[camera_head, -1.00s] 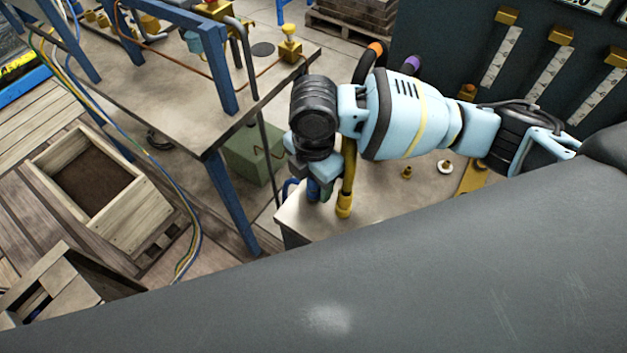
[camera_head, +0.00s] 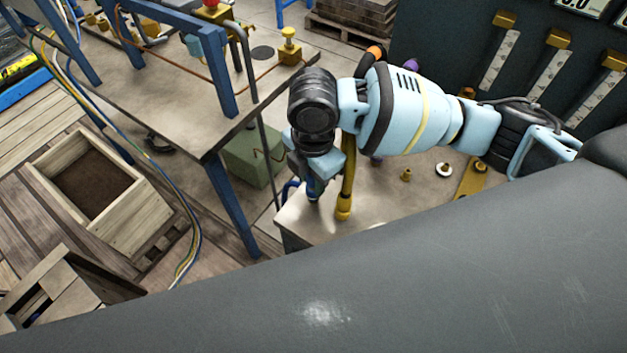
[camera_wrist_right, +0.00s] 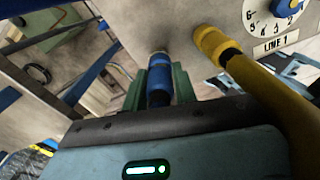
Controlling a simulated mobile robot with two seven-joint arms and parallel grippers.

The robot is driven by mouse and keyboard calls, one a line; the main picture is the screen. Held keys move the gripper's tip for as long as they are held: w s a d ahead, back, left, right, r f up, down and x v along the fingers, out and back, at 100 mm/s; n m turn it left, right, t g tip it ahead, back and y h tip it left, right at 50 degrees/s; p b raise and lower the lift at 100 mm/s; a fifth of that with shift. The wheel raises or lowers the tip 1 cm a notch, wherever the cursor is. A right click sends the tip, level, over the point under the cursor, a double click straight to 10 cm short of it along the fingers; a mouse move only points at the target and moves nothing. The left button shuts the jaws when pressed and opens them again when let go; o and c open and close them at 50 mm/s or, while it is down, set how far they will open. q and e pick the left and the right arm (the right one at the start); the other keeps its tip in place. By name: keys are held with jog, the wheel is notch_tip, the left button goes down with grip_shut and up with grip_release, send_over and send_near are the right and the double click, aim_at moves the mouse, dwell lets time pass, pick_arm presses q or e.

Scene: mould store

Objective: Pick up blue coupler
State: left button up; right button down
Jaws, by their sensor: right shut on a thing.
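The blue coupler (camera_wrist_right: 159,78) shows in the right wrist view, upright between the two green fingers of my right gripper (camera_wrist_right: 160,88), with a metal tip beyond them. My right gripper is shut on it. In the head view the right gripper (camera_head: 314,183) points down over the near left corner of the grey bench top, and the coupler (camera_head: 313,195) shows only as a small blue part below it. I cannot tell whether the coupler's end touches the bench. My left gripper is not in view.
A yellow pipe (camera_head: 346,185) stands close to the right of the gripper; it also shows in the wrist view (camera_wrist_right: 262,85). Small brass fittings (camera_head: 405,174) lie further right on the bench top (camera_head: 385,205). A blue-legged table (camera_head: 185,125) is at left.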

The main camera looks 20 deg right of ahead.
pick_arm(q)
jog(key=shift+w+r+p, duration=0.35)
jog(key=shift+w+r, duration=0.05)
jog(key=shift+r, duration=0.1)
pick_arm(e)
notch_tip(320, 180, up, 8)
jog(key=shift+r, duration=0.15)
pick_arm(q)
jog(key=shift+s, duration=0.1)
